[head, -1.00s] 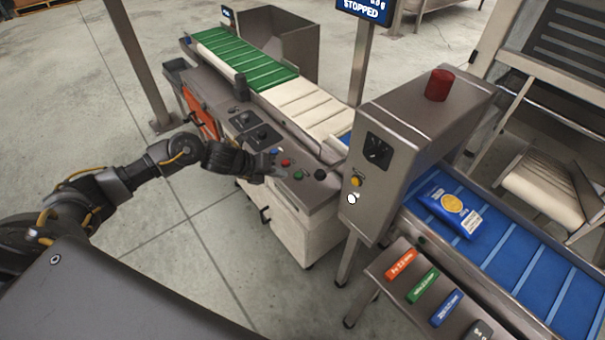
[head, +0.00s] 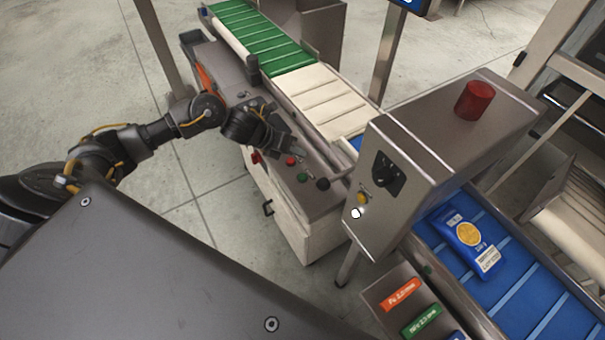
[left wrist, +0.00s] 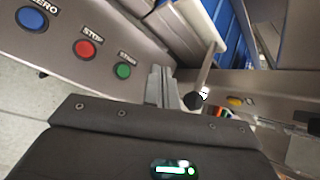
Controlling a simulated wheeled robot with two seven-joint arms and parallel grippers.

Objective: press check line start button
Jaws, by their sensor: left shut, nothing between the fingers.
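The green start button (head: 303,178) sits on the grey control panel (head: 318,205), between the red stop button (head: 291,161) and a black ball knob (head: 322,184). In the left wrist view the green button (left wrist: 123,71), labelled START, is left of my fingers, with the red STOP button (left wrist: 85,50) and blue ZERO button (left wrist: 31,19) further left. My left gripper (head: 300,153) is shut and empty above the panel, just behind the red and green buttons. Its fingers (left wrist: 160,86) appear apart from the green button. The blue button is hidden in the head view. My right gripper is out of view.
A steel housing (head: 425,155) with a red beacon (head: 474,100) stands right of the panel. A blue packet (head: 466,245) lies on the blue belt (head: 525,300). A green and white conveyor (head: 322,100) runs behind the panel. The black ball knob on its rod (left wrist: 194,100) stands close to my fingers.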

